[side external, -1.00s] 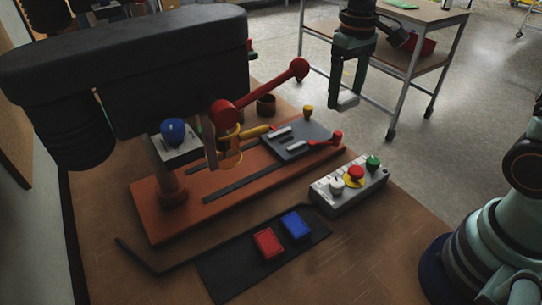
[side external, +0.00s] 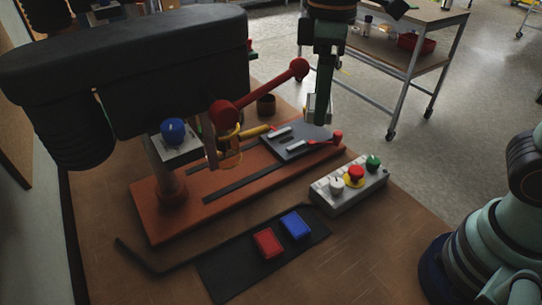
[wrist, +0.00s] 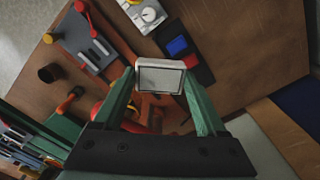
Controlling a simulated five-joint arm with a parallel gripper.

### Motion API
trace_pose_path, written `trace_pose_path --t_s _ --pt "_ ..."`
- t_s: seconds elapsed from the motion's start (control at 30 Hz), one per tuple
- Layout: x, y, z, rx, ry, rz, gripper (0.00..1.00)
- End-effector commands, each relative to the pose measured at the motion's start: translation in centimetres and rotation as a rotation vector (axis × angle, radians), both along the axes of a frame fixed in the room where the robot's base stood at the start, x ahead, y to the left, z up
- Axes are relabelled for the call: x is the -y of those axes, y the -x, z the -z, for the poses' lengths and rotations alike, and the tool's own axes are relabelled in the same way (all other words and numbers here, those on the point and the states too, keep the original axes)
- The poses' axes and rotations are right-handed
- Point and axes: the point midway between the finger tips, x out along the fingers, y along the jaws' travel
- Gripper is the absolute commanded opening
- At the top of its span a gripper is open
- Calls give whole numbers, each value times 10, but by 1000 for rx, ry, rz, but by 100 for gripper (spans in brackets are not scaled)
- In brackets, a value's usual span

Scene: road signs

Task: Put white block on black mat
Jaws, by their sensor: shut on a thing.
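The white block (wrist: 160,78) is held between the two green fingers of my gripper (wrist: 160,88) in the wrist view. In the side view my gripper (side external: 318,112) hangs in the air above the far end of the machine's base, and a pale edge of the block (side external: 309,105) shows beside a finger. The black mat (side external: 226,283) lies on the table at the front, well away from my gripper. A blue block (side external: 295,225) and a red block (side external: 268,243) rest on it. The mat also shows in the wrist view (wrist: 203,74), partly hidden.
A drill press with a red lever (side external: 265,90) stands on an orange base (side external: 155,222) left of my gripper. A grey control box with buttons (side external: 348,196) sits between that base and the table's right edge. A dark cup (side external: 266,104) stands behind.

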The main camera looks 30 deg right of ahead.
Motion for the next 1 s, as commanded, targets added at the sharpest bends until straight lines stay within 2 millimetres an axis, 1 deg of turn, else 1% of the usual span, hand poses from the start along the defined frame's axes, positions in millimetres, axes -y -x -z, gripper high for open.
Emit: trace_pose_path --t_s 0.03,0.07,0.2,0.3,0.4,0.5,0.6,0.67,0.77,1.0 --pt "-23 2 -7 1 0 -102 11" --pt "-36 3 -10 1 -1 -160 11" --pt "-100 6 -18 -3 2 -407 11" --pt "-138 11 -20 -2 1 -537 11" --pt "-167 17 -22 -2 1 -632 11" --pt "-185 22 -24 -1 1 -695 11" --pt "-195 26 -24 -1 1 -729 11" --pt "-197 26 -20 -2 1 -738 11" --pt "-198 27 -3 -5 3 -741 11" --pt "-197 27 55 -7 4 -738 11"
